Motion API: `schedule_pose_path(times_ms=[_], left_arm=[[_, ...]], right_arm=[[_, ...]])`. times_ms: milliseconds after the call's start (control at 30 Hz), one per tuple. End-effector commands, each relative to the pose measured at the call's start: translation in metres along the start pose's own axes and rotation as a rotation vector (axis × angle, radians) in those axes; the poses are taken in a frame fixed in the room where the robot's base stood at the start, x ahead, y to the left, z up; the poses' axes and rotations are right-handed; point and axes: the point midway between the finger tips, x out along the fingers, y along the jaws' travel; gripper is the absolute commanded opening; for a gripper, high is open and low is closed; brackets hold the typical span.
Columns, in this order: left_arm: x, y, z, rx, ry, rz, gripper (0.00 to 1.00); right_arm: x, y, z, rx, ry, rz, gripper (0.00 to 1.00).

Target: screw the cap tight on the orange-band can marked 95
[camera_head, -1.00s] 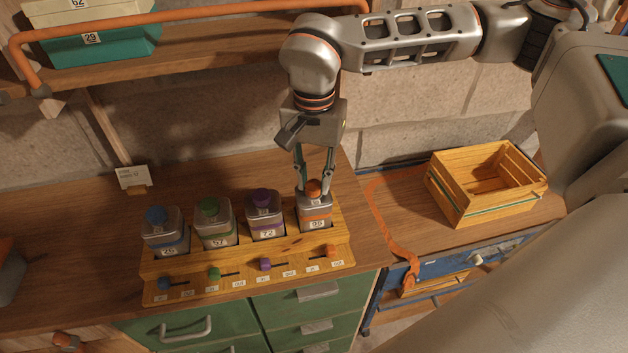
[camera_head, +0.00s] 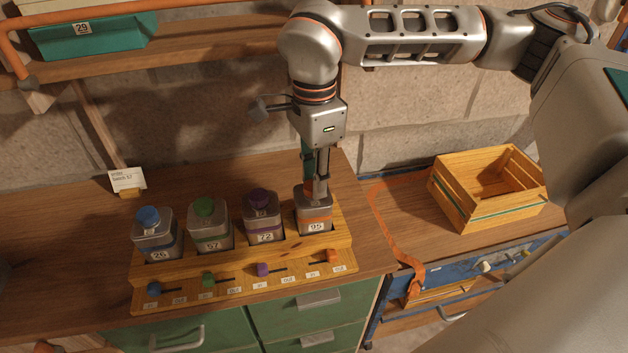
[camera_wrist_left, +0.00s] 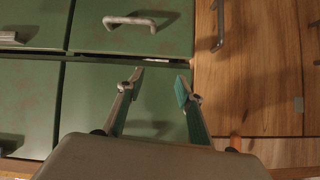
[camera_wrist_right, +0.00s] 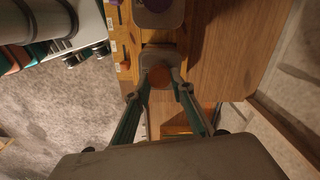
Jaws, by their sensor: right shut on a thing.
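The orange-band can marked 95 (camera_head: 315,222) stands upright in the right-hand slot of the wooden rack (camera_head: 200,273). My right gripper (camera_head: 316,190) points down over this can, with its fingers at the cap, and they hide the cap in the head view. In the right wrist view the round orange cap (camera_wrist_right: 161,77) sits on the can's top, between the fingertips of my right gripper (camera_wrist_right: 161,92), which is shut on it. My left gripper (camera_wrist_left: 158,82) is open and empty in front of green drawers; it is outside the head view.
Coloured sliders line the rack's front. A slatted crate (camera_head: 470,207) and an orange strap (camera_head: 395,245) lie to the right.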

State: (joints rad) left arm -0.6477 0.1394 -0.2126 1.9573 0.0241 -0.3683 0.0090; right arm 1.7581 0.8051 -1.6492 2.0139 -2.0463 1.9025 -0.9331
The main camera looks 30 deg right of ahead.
Motion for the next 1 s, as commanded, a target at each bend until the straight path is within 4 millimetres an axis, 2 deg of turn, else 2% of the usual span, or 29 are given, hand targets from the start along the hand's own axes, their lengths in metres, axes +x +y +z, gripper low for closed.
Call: schedule_pose_path(times_ms=[400, 733, 767, 800, 833, 1000], left_arm=[[0.007, 0.002, 0.013, -0.003, -0.002, 0.001, 0.36], [0.007, 0.003, 0.013, -0.003, -0.003, 0.001, 0.36], [0.007, 0.003, 0.013, -0.003, -0.003, 0.001, 0.36], [0.007, 0.003, 0.014, -0.003, -0.003, 0.001, 0.36], [0.007, 0.003, 0.014, -0.003, -0.004, 0.002, 0.36], [0.007, 0.003, 0.015, -0.003, -0.006, 0.002, 0.36]], right_arm=[[0.001, -0.003, 0.0, 0.474, -0.004, -0.009, 0.0], [-0.001, -0.005, 0.0, 0.537, -0.006, -0.013, 0.0], [-0.001, -0.005, 0.0, 0.537, -0.007, -0.013, 0.28], [-0.001, -0.005, 0.0, 0.536, -0.006, -0.013, 0.39], [-0.001, -0.004, 0.0, 0.536, -0.006, -0.012, 0.43], [-0.001, -0.003, 0.0, 0.533, -0.004, -0.008, 0.43]])
